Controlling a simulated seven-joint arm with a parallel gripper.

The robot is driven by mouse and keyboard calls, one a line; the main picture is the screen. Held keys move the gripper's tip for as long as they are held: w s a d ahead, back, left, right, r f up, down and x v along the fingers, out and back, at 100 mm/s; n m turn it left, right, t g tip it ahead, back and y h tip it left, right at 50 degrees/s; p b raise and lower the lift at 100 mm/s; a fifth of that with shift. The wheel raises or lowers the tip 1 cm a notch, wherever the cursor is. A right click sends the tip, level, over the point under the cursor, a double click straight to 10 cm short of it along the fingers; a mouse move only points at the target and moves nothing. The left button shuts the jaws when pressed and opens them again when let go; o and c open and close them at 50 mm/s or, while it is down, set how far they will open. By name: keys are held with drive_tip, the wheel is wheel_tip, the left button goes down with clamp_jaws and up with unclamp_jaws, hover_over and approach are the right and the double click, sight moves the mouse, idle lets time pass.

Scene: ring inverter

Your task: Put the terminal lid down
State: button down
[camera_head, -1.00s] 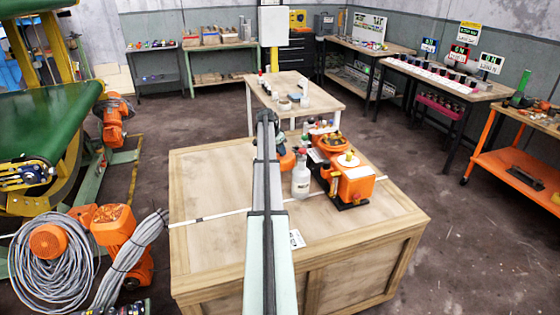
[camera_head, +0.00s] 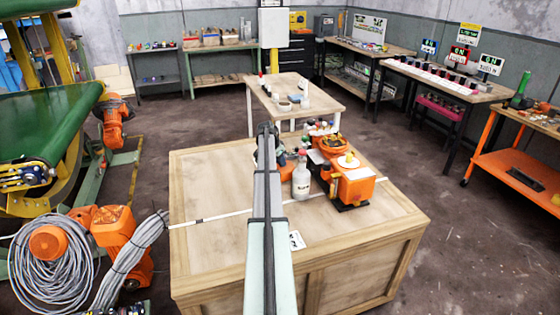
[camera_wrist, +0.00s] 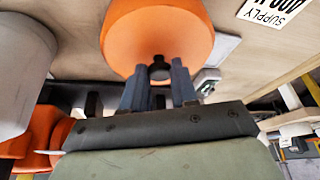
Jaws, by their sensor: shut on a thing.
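An orange, rounded lid (camera_wrist: 158,30) fills the top middle of the wrist view. I take it to be the terminal lid. My gripper (camera_wrist: 158,78) is shut on it, with its dark fingers on either side of a small dark knob at the lid's lower edge. A pale wooden surface shows beyond the lid; I cannot tell whether the lid touches it. In the head view my own arm hides the fingers and most of what they hold. The wooden crate top (camera_head: 215,185) lies beneath the arm.
A white spray bottle (camera_head: 301,181) and an orange machine (camera_head: 355,186) with a yellow-topped knob stand right of my arm. Several small bottles cluster behind them. The crate's left side is mostly clear, apart from a thin white strip (camera_head: 225,216).

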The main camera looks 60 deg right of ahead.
drive_tip(key=shift+f, duration=0.35)
drive_tip(key=c, duration=0.9)
unclamp_jaws()
drive_tip(key=shift+o, duration=0.2)
drive_tip(key=shift+r, duration=0.15)
drive_tip(key=shift+r, duration=0.25)
drive_tip(key=v, duration=1.2)
drive_tip(key=shift+r, duration=0.15)
drive_tip(key=shift+w+a, duration=0.1)
